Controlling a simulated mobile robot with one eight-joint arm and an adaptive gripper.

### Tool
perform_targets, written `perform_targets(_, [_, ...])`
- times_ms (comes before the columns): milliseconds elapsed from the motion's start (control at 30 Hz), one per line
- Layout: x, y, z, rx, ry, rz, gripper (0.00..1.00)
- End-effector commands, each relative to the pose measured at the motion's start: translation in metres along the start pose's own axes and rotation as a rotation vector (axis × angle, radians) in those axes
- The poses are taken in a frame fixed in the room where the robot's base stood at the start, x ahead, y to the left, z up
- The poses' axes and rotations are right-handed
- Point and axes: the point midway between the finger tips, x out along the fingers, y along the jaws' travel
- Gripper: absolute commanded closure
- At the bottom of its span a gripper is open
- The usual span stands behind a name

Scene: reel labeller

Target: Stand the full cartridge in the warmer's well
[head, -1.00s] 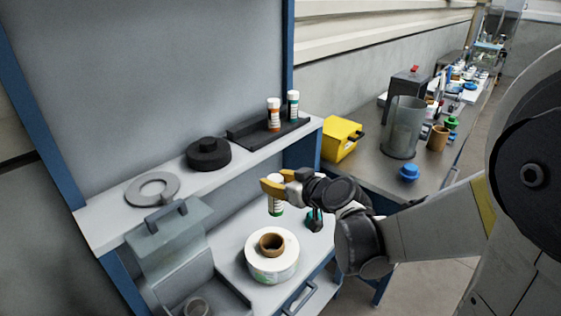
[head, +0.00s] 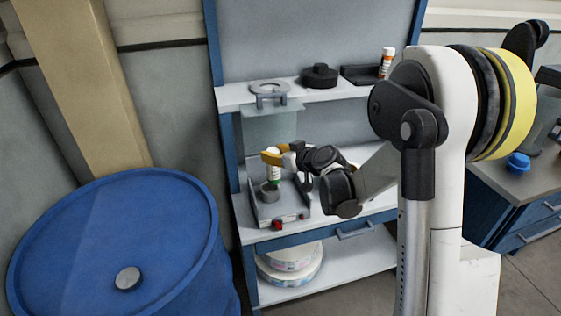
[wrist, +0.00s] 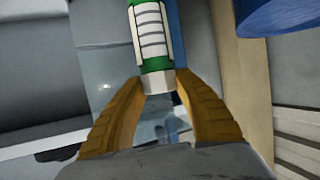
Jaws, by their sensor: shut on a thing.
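A white cartridge with green bands (head: 274,174) hangs upright in my gripper (head: 271,157). The yellow fingers are shut on its white top end. The wrist view also shows the cartridge (wrist: 152,35) between the fingers (wrist: 158,88), with its striped label. The grey warmer (head: 293,209) stands on the lower shelf with its clear cover (head: 266,125) raised. Its round well (head: 269,193) is directly below the cartridge in the head view. The cartridge's lower end meets the well's rim in the picture; I cannot tell whether it is inside or just above.
An orange-banded cartridge (head: 387,62) stands in the black tray (head: 359,75) on the upper shelf, near a black reel (head: 319,76) and a grey ring (head: 268,86). A red knob (head: 277,225) is on the warmer's front. A blue drum (head: 75,245) stands at left.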

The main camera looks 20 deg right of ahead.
Motion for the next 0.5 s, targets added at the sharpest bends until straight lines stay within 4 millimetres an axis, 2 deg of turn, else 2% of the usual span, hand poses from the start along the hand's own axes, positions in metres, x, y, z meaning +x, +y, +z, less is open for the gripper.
perform_targets(33, [0.019,0.005,0.011,-0.002,0.000,-0.007,1.00])
perform_targets(100, [0.039,0.010,0.019,-0.005,0.001,-0.015,1.00])
perform_targets(200, [0.059,0.015,0.027,-0.009,0.002,-0.023,1.00])
perform_targets(333, [0.072,0.018,0.033,-0.011,0.002,-0.029,1.00])
perform_targets(500, [0.077,0.019,0.039,-0.012,0.002,-0.030,1.00])
